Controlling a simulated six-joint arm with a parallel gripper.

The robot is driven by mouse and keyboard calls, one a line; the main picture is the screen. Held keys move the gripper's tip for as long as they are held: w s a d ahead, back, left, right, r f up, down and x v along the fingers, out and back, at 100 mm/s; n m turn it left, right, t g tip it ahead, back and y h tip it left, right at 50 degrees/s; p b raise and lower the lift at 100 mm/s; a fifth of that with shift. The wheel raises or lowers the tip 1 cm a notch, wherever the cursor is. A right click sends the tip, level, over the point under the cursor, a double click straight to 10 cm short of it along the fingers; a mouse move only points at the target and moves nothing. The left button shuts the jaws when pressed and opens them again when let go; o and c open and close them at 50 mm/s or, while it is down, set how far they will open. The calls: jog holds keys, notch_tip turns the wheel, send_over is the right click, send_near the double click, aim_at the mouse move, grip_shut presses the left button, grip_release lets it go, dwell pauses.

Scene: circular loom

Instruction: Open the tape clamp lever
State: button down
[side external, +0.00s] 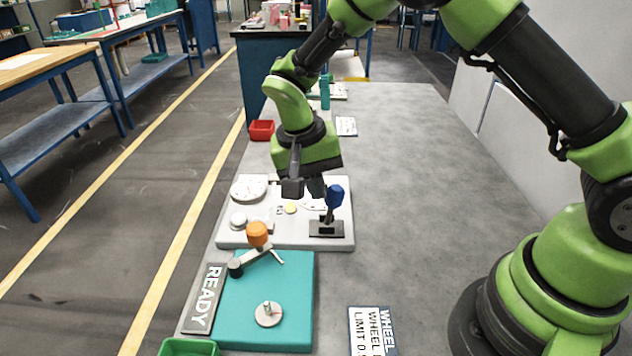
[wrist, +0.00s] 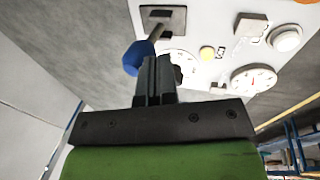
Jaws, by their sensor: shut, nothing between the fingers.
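A lever with a blue knob (side external: 335,194) stands on a dark base plate (side external: 327,230) at the right front of the white panel. In the wrist view the blue knob (wrist: 137,57) is just left of my fingertips, and the lever's shaft runs up to its plate (wrist: 163,19). My gripper (side external: 318,190) is shut and empty, pointing down beside the knob, on its left in the side view. My closed fingers also show in the wrist view (wrist: 155,72). I cannot tell whether they touch the knob.
The white panel (side external: 230,236) also carries dials, a round button and a yellow button (side external: 291,208). The grey table to the right is largely clear.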

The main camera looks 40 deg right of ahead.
jog(key=shift+s+d, duration=1.05)
jog(key=shift+s, duration=0.05)
jog(key=shift+w+a+r, duration=0.2)
jog(key=shift+a+r, duration=0.05)
notch_tip(320, 180, up, 4)
jog(key=w+a+f, duration=0.1)
jog(key=w+a, duration=0.1)
notch_tip(320, 180, up, 16)
jog(key=r+n+t+y, duration=0.1)
jog(key=n+t+y, duration=0.1)
jog(key=t+y, duration=0.1)
send_over(337, 189)
jog(key=s, duration=0.6)
jog(key=s+n+t+y, duration=0.1)
jog(key=s+t, duration=0.4)
jog(key=s, duration=0.6)
jog(key=shift+d+n, duration=0.3)
jog(key=shift+n, duration=0.1)
